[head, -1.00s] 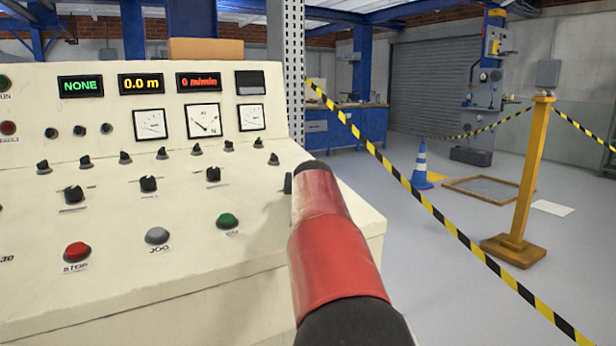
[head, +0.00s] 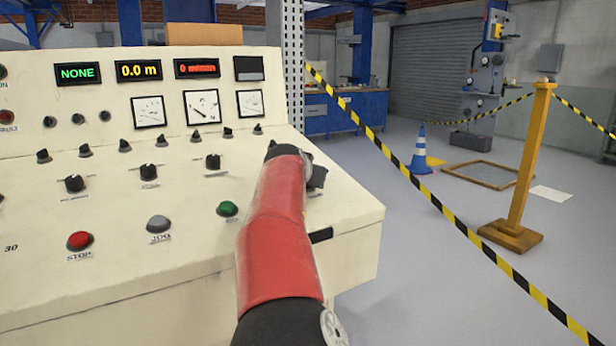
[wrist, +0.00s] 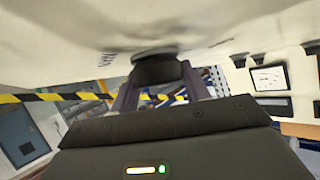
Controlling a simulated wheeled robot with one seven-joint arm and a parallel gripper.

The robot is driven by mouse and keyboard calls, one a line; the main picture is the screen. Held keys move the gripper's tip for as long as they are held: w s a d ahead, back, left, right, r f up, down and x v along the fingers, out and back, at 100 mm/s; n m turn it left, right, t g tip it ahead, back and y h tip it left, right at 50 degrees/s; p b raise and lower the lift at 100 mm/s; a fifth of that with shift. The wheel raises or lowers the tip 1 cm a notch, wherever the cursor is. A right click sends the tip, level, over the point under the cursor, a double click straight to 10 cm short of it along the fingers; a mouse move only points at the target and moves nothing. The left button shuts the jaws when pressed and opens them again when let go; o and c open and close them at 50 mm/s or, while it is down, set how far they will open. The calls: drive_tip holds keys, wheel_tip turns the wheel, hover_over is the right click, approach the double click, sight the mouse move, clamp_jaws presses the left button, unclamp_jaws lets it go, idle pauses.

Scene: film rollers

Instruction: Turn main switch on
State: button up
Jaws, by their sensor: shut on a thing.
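The main switch (wrist: 155,70) is a dark round knob on the cream panel. In the wrist view, upside-down lettering that appears to read MAIN is printed beside it. My gripper (wrist: 160,80) has its two dark fingers on either side of the knob, shut on it. In the head view my red arm reaches over the right part of the console. A dark shape at its right could be the switch or my gripper; my arm hides most of that spot. The switch's exact angle cannot be told. The console's left display (head: 78,74) reads NONE.
The cream console (head: 120,190) carries a red STOP button (head: 80,241), a grey JOG button (head: 159,224), a green button (head: 227,209) and several black knobs.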

drive_tip(key=o, duration=1)
drive_tip(key=shift+s, duration=0.1)
drive_tip(key=b+v, duration=0.2)
drive_tip(key=v, duration=0.4)
drive_tip(key=shift+s+a, duration=0.15)
drive_tip(key=shift+a, duration=0.05)
drive_tip(key=shift+s+r, duration=0.35)
drive_tip(key=shift+s, duration=0.15)
